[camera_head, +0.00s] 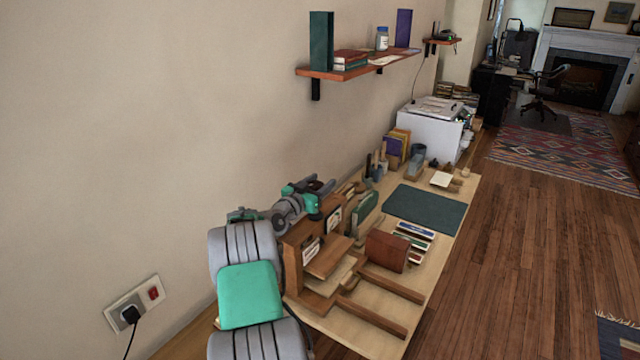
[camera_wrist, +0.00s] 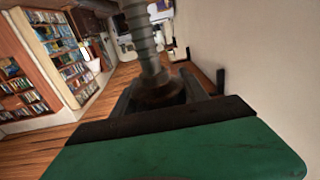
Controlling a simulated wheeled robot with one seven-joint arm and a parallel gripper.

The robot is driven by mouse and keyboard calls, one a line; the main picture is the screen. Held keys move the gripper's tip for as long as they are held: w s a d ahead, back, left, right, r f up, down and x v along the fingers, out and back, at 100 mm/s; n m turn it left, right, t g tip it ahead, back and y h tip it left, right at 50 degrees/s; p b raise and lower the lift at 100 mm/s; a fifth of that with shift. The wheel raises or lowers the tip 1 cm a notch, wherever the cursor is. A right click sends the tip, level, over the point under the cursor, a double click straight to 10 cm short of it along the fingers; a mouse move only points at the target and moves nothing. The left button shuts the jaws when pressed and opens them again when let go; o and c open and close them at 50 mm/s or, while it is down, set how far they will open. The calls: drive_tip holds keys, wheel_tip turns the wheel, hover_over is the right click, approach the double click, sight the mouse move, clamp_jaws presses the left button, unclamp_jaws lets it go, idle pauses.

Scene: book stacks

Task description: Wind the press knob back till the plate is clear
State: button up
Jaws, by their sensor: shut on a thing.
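My gripper (camera_wrist: 158,92) is shut on the brown knob (camera_wrist: 155,88), its dark fingers on either side. A grey threaded screw (camera_wrist: 141,35) runs away from the knob in the wrist view. In the head view my gripper (camera_head: 320,187) is above the wooden press at the near left of the bench. The press has an upright frame (camera_head: 292,262) and a flat wooden plate (camera_head: 330,257). A pale board lies below the plate. The gap between them is hard to judge. In the head view I cannot make out the knob, which is hidden by my gripper.
A brown book (camera_head: 387,250) stands right of the press, near wooden rails. A dark green mat (camera_head: 425,210), brushes and small books cover the bench (camera_head: 455,222). A wall shelf (camera_head: 360,65) hangs above. Open floor (camera_head: 510,230) lies to the right.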

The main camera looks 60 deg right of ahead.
drive_tip(key=c, duration=0.6)
drive_tip(key=shift+t, duration=0.5)
